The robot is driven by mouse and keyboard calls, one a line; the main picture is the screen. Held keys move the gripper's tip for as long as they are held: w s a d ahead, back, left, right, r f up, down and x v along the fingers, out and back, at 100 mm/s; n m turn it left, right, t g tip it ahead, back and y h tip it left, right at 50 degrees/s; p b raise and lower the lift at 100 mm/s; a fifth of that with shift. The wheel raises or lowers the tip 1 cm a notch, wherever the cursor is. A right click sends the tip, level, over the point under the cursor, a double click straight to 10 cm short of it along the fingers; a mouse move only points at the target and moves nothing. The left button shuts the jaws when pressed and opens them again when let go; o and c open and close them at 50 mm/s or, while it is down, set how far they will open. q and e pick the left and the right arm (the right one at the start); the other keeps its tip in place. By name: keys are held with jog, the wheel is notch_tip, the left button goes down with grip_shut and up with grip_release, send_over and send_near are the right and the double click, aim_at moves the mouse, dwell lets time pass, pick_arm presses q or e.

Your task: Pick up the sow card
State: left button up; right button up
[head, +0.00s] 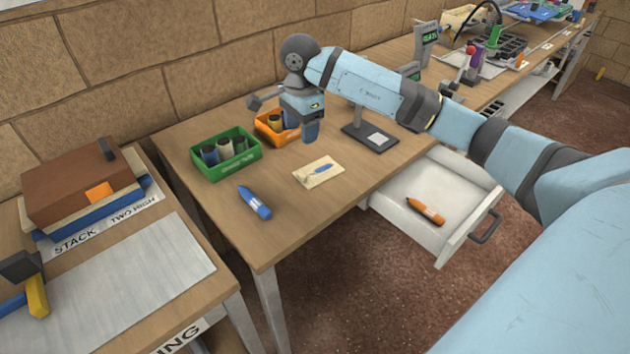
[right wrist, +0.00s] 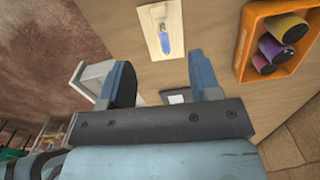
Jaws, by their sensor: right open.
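The card (head: 306,175) is a small beige rectangle with a blue marker-like shape on it, flat on the wooden table near its front edge. It also shows at the top of the right wrist view (right wrist: 153,42). I cannot read any wording on it. My right gripper (head: 311,132) is above the table, behind the card in the head view, pointing down. Its two blue fingers are apart with nothing between them in the right wrist view (right wrist: 165,85), and the card lies beyond the fingertips. My left gripper is not in view.
A green bin (head: 247,157) and an orange bin (head: 271,135) hold cylinders behind the card. A blue marker (head: 254,203) lies left of it. A dark stand (head: 368,138) is to the right. An open drawer (head: 396,222) holds an orange marker (head: 426,211).

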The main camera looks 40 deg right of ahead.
aim_at(319, 169)
jog(key=f, duration=0.8)
jog(key=shift+d+f+b, duration=0.1)
jog(key=shift+d+b, duration=0.1)
jog(key=shift+b, duration=0.1)
jog(key=f, duration=0.5)
jog(key=shift+s+a+f+b, duration=0.1)
jog(key=shift+a+f+b, duration=0.1)
jog(key=shift+b, duration=0.1)
jog(key=shift+r, duration=0.1)
jog(key=c, duration=1)
